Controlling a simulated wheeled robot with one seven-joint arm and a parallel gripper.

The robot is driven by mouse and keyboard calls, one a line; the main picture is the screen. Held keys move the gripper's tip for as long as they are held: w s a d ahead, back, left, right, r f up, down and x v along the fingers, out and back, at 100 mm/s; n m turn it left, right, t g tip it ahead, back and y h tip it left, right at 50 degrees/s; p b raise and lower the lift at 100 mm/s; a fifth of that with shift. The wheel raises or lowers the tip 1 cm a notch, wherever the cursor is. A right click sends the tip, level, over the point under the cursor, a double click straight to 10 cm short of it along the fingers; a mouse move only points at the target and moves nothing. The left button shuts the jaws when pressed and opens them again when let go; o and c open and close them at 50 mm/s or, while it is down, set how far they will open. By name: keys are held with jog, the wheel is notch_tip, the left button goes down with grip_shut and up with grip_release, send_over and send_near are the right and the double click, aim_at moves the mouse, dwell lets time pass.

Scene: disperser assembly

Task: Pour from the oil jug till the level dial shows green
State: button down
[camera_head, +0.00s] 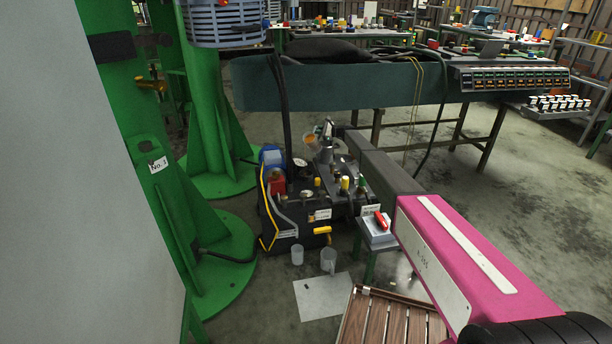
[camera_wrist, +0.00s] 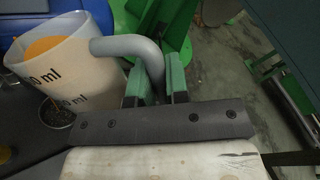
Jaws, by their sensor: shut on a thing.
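The oil jug (camera_wrist: 75,65) is a translucent white measuring jug with "ml" marks and orange oil inside. In the wrist view my gripper (camera_wrist: 156,84) is shut on its grey handle, green pads on either side. The jug is tilted, and a thin orange streak shows just below it, above a round dark filler opening (camera_wrist: 58,113). In the head view the jug (camera_head: 313,139) is above the black power unit (camera_head: 290,210). A round white-faced dial (camera_head: 300,164) is on the unit; its reading is too small to tell.
A blue motor (camera_head: 271,157) and a red part (camera_head: 277,182) are on the unit's left. Two clear beakers (camera_head: 328,261) stand on the floor in front, near a white sheet (camera_head: 323,297). A green column base (camera_head: 215,260) is at left and a teal beam (camera_head: 330,85) behind.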

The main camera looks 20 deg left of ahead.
aim_at(315, 139)
jog(key=shift+s+a+f+n+t, duration=0.1)
jog(key=shift+s+f+n+t, duration=0.2)
jog(key=shift+s+f+n, duration=0.4)
dwell(1.7)
jog(key=shift+s+a+r+n+h+p, duration=0.1)
jog(key=shift+s+r+n+h+p, duration=0.1)
jog(key=shift+r+n, duration=0.3)
jog(key=shift+s+r+n+h+p, duration=0.15)
jog(key=shift+r+n, duration=0.15)
jog(key=shift+r, duration=0.25)
dwell(1.8)
jog(key=shift+s+a+n+p, duration=0.1)
jog(key=shift+s+n+p, duration=0.1)
jog(key=shift+n+p, duration=0.25)
dwell(2.3)
